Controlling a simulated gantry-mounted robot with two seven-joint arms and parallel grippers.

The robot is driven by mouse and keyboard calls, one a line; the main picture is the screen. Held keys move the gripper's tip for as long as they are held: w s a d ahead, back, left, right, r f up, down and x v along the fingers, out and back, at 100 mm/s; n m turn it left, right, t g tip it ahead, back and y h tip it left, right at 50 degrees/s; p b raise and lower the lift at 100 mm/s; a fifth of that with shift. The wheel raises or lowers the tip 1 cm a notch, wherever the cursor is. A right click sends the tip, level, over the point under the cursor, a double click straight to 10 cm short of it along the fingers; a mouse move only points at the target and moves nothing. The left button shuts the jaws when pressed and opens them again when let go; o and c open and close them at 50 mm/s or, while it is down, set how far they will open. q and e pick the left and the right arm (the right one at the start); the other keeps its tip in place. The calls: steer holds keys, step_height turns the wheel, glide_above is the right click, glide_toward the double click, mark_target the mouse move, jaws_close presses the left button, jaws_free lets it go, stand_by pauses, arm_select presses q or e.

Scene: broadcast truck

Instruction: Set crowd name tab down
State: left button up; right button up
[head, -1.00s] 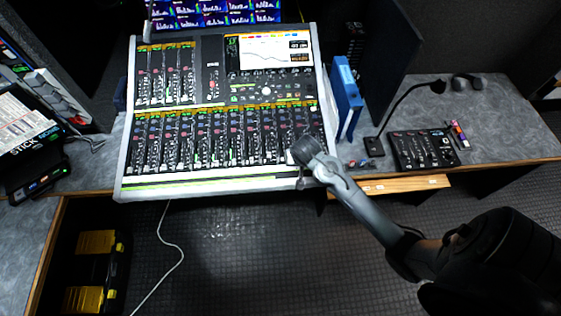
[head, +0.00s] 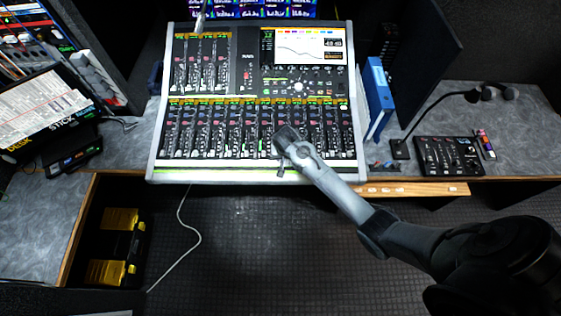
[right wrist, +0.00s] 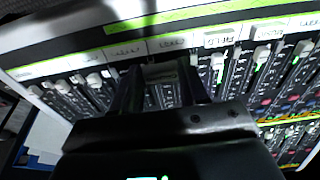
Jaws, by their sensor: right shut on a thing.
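My right gripper (head: 281,168) is over the near edge of the mixing console (head: 156,135), right of its middle. In the right wrist view the gripper (right wrist: 160,85) is shut on a small pale tab (right wrist: 160,71), taken to be the crowd name tab. Its face is too dark to read, and I cannot tell whether it touches the console. Raised white name tabs (right wrist: 219,38) and (right wrist: 268,30) sit to the right along the label strip (right wrist: 128,51), above the faders. My left gripper is not in view.
A blue binder (head: 378,97) stands right of the console. Further right are a gooseneck microphone (head: 440,100) and a small black control box (head: 449,156). A white cable (head: 196,235) hangs in front of the desk. Fader caps stand close around the gripper.

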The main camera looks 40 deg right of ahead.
steer(key=shift+w+a+f, duration=0.45)
steer(key=shift+w+f, duration=0.1)
steer(key=shift+w, duration=0.15)
steer(key=shift+f, duration=1.95)
steer(key=o, duration=1)
steer(key=shift+f, duration=0.1)
steer(key=p+v, duration=0.1)
steer(key=v, duration=1)
steer(key=s+a+r+n, duration=0.3)
steer(key=s, duration=0.5)
steer(key=s+a+r+n+t+y, duration=0.1)
steer(key=s+a+r+n, duration=0.2)
steer(key=s, duration=0.5)
steer(key=s+a+r+n+y, duration=0.1)
steer(key=s+a+r+n, duration=0.2)
steer(key=s, duration=0.5)
steer(key=shift+s+a+r+n, duration=0.15)
steer(key=shift+s+a+n, duration=0.1)
steer(key=shift+a+n, duration=0.3)
